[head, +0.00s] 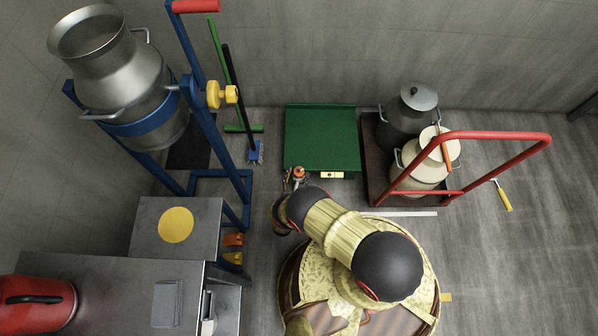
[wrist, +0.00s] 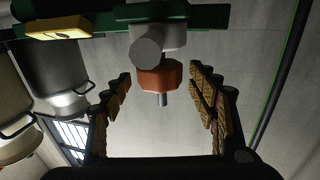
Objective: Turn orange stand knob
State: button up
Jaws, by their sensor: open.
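The orange knob (wrist: 160,77) is faceted, with a thin metal pin at one end and a grey cylinder (wrist: 147,46) beside it, under a green bar (wrist: 190,18). In the head view the knob (head: 299,173) shows small at the front left corner of the green stand (head: 321,138). My gripper (wrist: 160,73) is open and empty. Its two padded fingers lie on either side of the knob in the wrist view, with gaps on both sides. I cannot tell how far the fingertips reach along it. In the head view my gripper (head: 290,180) is small and partly hidden by my arm.
A cart with a red handle (head: 500,137) carries metal cans (head: 408,115) right of the green stand. A blue frame (head: 205,130) with a yellow knob (head: 222,95) holds a large can (head: 125,75) at left. A brush (head: 255,152) leans nearby.

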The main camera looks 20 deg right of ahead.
jog(key=shift+x, duration=1.15)
jog(key=shift+c, duration=0.9)
jog(key=c, duration=1)
jog(key=shift+n+t+y, duration=0.3)
jog(key=shift+y, duration=0.1)
jog(key=shift+d+n+t+y, duration=0.1)
jog(key=shift+n+t+y, duration=0.4)
jog(key=shift+n+y, duration=0.45)
jog(key=n+y, duration=0.2)
jog(key=y, duration=0.1)
jog(key=n+t+y, duration=0.1)
jog(key=n+y, duration=0.1)
jog(key=y, duration=0.2)
jog(key=shift+t, duration=0.3)
jog(key=n+g+y, duration=0.1)
jog(key=n+y, duration=0.1)
jog(key=y, duration=0.2)
jog(key=n+y, duration=0.3)
jog(key=y, duration=0.1)
jog(key=shift+n+g, duration=0.25)
jog(key=shift+g, duration=0.15)
jog(key=shift+n+y, duration=0.3)
jog(key=shift+y, duration=0.15)
